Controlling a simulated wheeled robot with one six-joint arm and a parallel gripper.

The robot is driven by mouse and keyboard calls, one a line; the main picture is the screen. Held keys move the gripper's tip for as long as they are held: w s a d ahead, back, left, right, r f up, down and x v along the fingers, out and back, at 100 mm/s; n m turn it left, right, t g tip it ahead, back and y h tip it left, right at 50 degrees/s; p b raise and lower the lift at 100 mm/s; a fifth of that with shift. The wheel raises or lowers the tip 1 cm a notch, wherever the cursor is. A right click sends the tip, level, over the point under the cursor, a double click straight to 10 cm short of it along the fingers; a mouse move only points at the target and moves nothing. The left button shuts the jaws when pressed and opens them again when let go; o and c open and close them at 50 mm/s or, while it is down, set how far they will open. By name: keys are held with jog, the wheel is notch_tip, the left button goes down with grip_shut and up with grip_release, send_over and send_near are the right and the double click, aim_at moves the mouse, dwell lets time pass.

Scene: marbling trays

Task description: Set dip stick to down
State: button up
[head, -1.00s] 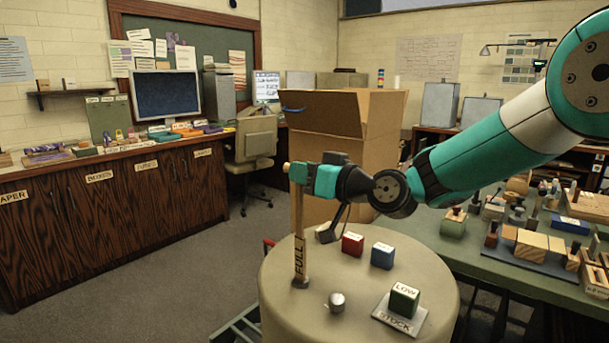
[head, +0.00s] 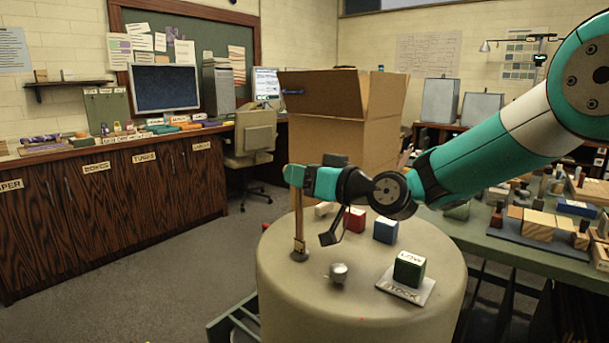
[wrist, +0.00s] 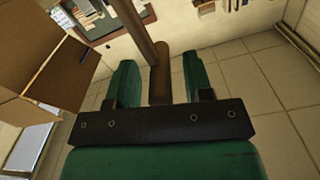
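The dip stick (head: 299,228) is a thin upright brown rod. It stands in a dark collar near the left edge of a round drum top (head: 385,320). The word FULL on it, readable earlier, is hard to make out now. My gripper (head: 300,177) is at the stick's upper end, level, with the stick's top showing just at its tips. In the wrist view the stick (wrist: 147,40) runs between the two green fingers (wrist: 158,80). Slim gaps seem to show on both sides, so I cannot tell whether the fingers press on it.
On the drum top are a small metal knob (head: 339,272), a red block (head: 355,219), a blue block (head: 385,230) and a green block (head: 409,268) on a STOCK plate (head: 406,288). A large open cardboard box (head: 340,150) stands behind. A bench with tools is at right.

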jog(key=b+v, duration=0.4)
jog(key=v, duration=1.3)
jog(key=shift+s, duration=0.2)
jog(key=shift+d, duration=0.15)
